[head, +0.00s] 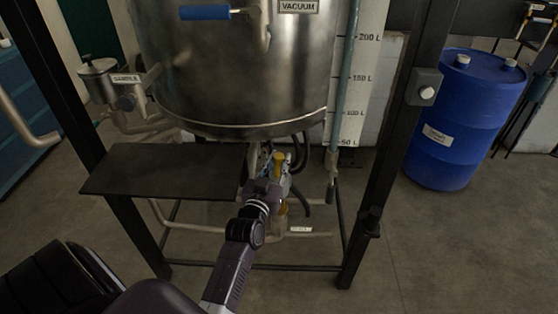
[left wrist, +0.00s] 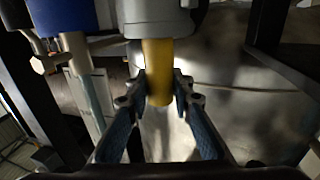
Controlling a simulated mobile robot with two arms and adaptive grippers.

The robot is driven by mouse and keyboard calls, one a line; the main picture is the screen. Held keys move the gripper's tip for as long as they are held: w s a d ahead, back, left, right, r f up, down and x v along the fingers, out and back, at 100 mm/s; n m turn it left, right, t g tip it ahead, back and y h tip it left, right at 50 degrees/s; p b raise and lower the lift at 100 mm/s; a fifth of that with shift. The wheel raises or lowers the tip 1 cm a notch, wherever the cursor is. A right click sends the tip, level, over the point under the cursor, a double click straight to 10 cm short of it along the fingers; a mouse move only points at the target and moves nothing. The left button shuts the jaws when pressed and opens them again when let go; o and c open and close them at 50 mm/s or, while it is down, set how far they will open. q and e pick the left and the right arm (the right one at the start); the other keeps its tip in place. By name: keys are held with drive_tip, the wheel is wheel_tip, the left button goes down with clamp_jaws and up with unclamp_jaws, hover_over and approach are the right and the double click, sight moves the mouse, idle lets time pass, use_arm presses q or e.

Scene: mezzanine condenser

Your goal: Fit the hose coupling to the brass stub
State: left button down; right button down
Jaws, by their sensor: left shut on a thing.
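My left gripper (head: 272,181) reaches in under the steel vessel. In the left wrist view its two fingers (left wrist: 158,92) are shut on a yellow cylindrical piece (left wrist: 157,62), which meets a grey collar (left wrist: 157,18). The yellow piece (head: 279,160) also shows upright in the head view, among the pipework. I cannot tell whether it is part of the hose coupling. Dark hoses (head: 299,152) curve just behind it. A brownish fitting (head: 282,213) shows below the gripper; I cannot tell whether it is the brass stub. My right gripper is not in view.
The vessel (head: 235,70) hangs low over the work area. A dark shelf plate (head: 165,171) lies left of the gripper, and a black frame post (head: 385,150) stands to the right. Low pipes (head: 190,229) run beneath. A blue drum (head: 460,120) stands at right; the front floor is open.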

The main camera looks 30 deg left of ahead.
use_arm(q)
drive_tip(key=shift+r+p, duration=0.2)
drive_tip(key=shift+p, duration=0.5)
idle(1.1)
drive_tip(key=shift+f+b, duration=0.55)
drive_tip(key=shift+f, duration=0.3)
drive_tip(key=shift+f+b, duration=1.65)
drive_tip(key=shift+f, duration=0.9)
drive_tip(key=c, duration=1.7)
unclamp_jaws()
drive_tip(key=shift+o, duration=0.4)
drive_tip(key=shift+f, duration=0.1)
drive_tip(key=shift+s, duration=0.1)
drive_tip(key=v, duration=1.2)
